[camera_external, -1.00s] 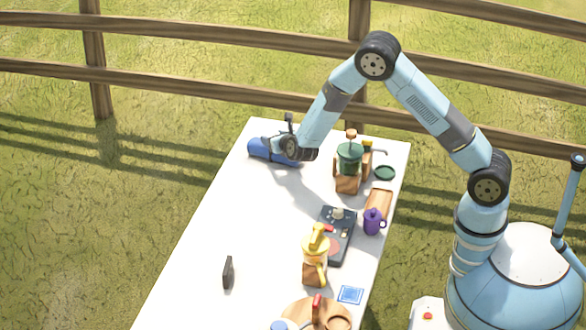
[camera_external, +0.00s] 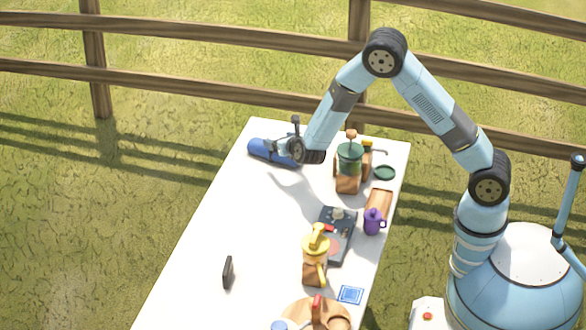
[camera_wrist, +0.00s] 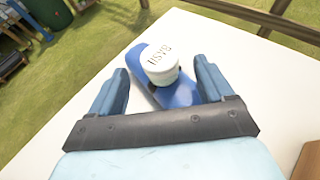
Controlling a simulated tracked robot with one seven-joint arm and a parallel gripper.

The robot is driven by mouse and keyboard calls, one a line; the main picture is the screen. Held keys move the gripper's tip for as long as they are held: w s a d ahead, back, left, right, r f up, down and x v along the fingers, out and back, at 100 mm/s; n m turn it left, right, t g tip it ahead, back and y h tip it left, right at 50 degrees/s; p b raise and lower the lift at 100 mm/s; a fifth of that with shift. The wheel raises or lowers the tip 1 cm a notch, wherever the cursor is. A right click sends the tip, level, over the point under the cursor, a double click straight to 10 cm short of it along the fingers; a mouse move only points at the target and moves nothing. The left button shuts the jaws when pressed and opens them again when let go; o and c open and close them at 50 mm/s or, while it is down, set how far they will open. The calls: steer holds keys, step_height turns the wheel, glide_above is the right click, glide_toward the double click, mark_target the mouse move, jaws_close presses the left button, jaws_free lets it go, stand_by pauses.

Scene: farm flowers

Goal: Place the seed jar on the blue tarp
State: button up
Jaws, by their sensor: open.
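The blue tarp (camera_external: 262,150) looks like a blue roll lying at the far left corner of the white table. In the wrist view the blue tarp (camera_wrist: 185,96) runs diagonally between and beyond my fingers. A white round jar (camera_wrist: 160,66) with dark lettering on top, apparently the seed jar, appears over the tarp and seems to rest on it; its contact is hidden. My gripper (camera_wrist: 160,74) is open, with one finger on either side of the jar and visible gaps. In the external view my gripper (camera_external: 284,149) is at the tarp, and the jar cannot be made out.
A green-topped grinder (camera_external: 349,160) on a wooden stand is right of my gripper. A purple pitcher (camera_external: 373,221), a dark panel (camera_external: 340,238) and a yellow-topped item (camera_external: 315,245) stand along the right side. A small dark block (camera_external: 228,272) stands on the left. The table's left-middle is largely clear.

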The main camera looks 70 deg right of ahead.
steer(key=v, duration=0.7)
steer(key=s+d+r+m+g, duration=0.3)
steer(key=s+r+m+g, duration=0.3)
steer(key=s+r+m, duration=1.15)
steer(key=s+a+r+m+y, duration=0.3)
steer(key=s+a, duration=0.1)
steer(key=s, duration=0.4)
steer(key=s+a+r+m+t+y, duration=0.1)
steer(key=s+a+r+m+y, duration=0.2)
steer(key=s, duration=0.5)
steer(key=s+a+r+m+t+y, duration=0.1)
steer(key=s+a+r+m+y, duration=0.2)
steer(key=s+a, duration=0.3)
steer(key=s, duration=0.2)
steer(key=shift+s, duration=0.4)
